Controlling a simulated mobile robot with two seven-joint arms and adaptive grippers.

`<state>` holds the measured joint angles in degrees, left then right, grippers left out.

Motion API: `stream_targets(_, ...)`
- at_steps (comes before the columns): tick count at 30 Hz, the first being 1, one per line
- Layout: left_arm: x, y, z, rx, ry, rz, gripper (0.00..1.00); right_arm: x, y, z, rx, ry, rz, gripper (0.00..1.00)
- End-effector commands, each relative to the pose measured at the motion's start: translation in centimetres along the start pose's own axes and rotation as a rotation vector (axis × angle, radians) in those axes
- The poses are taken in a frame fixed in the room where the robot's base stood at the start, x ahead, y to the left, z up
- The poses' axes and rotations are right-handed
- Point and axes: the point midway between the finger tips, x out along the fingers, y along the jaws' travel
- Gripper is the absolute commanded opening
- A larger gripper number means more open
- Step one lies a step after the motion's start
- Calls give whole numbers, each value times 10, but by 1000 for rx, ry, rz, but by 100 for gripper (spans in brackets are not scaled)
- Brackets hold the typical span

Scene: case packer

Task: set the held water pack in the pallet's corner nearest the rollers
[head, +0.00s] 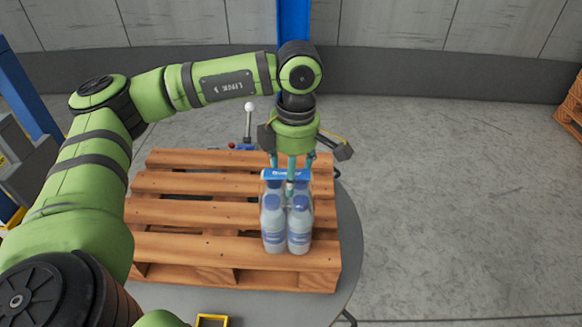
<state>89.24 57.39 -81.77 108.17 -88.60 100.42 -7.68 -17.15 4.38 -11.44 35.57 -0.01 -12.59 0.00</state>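The water pack (273,227) is a cluster of blue-capped bottles with a blue label band on top. It is upright over the right front part of the wooden pallet (190,247). I cannot tell whether its base touches the boards. My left gripper (290,182) points down from above, with its teal fingers at the top of the pack, shut on it. The fingertips are partly hidden among the bottles. My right gripper is out of view. No rollers can be made out clearly.
The pallet lies on a grey round-edged table (352,240), its other boards bare. A lever with a white knob (249,106) and a red button stand behind it. A yellow frame (212,320) is at the front edge. Grey machinery (25,150) is at left; floor at right is clear.

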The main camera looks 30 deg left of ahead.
Motion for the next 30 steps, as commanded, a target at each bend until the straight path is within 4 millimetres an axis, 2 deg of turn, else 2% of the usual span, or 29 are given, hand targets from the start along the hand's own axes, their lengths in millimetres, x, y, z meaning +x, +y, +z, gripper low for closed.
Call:
stream_targets(11, -6, 1, 1, 0, -2, 3, 63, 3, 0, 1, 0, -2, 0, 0)
stream_targets(14, -20, 1, 1, 1, -4, 4, 63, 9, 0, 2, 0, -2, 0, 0)
stream_targets(21, -72, 0, 2, 2, -5, 4, 63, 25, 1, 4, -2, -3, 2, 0)
stream_targets(24, -96, 0, 1, 1, -3, 5, 63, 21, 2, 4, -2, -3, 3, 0)
stream_targets(30, -117, 0, 1, 1, -1, 3, 63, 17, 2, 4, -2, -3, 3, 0)
